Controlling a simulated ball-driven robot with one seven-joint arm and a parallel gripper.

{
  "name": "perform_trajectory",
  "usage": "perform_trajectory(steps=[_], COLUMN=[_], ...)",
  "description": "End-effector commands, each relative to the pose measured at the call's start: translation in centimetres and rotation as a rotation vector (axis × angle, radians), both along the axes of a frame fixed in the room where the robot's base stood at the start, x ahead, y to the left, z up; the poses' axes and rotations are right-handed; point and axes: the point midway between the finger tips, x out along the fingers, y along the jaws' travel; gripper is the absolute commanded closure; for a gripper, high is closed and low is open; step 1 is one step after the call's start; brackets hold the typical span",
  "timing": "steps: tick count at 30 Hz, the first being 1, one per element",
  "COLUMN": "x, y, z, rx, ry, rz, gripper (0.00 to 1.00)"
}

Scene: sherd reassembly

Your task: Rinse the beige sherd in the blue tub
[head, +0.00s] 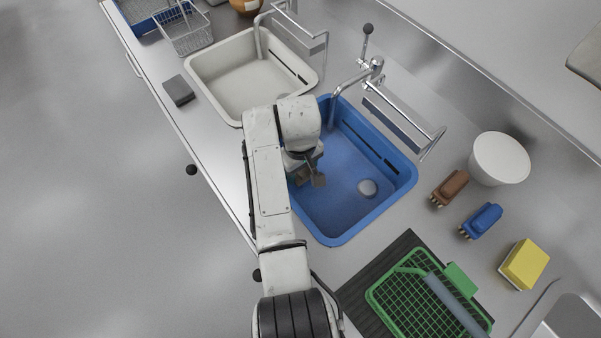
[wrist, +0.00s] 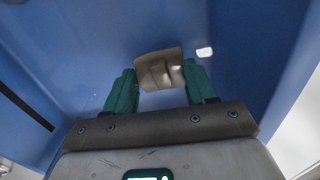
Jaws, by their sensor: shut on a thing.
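The blue tub (head: 345,225) is set in the counter at the middle of the head view. My gripper (head: 309,178) is inside the outline of the tub, near its left side. In the wrist view, the green fingers of my gripper (wrist: 160,78) are shut on the beige sherd (wrist: 160,66), a small curved brownish piece. The blue tub wall (wrist: 60,60) fills most of the wrist view around it. In the head view my arm hides part of the tub's left rim and most of the sherd. I cannot tell whether the sherd touches water.
A silver tap (head: 352,80) and a wire rack (head: 405,122) stand behind the tub. A white basin (head: 225,62) is at upper left. Brown (head: 450,188) and blue (head: 481,221) brushes, a white bowl (head: 499,158), a yellow sponge (head: 525,263) and a green basket (head: 408,305) lie to the right.

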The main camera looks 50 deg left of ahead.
Motion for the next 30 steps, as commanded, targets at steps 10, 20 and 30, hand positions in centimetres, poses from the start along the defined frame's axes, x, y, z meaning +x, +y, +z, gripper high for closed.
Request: perform_trajectory(steps=[10, 20, 30], x=[0.0, 0.0, 0.0], y=[0.0, 0.0, 0.0], z=[0.0, 1.9, 4.3], rx=[0.000, 0.000, 0.000], ry=[0.000, 0.000, 0.000], rz=[0.000, 0.000, 0.000], gripper=[0.76, 0.76, 0.76])
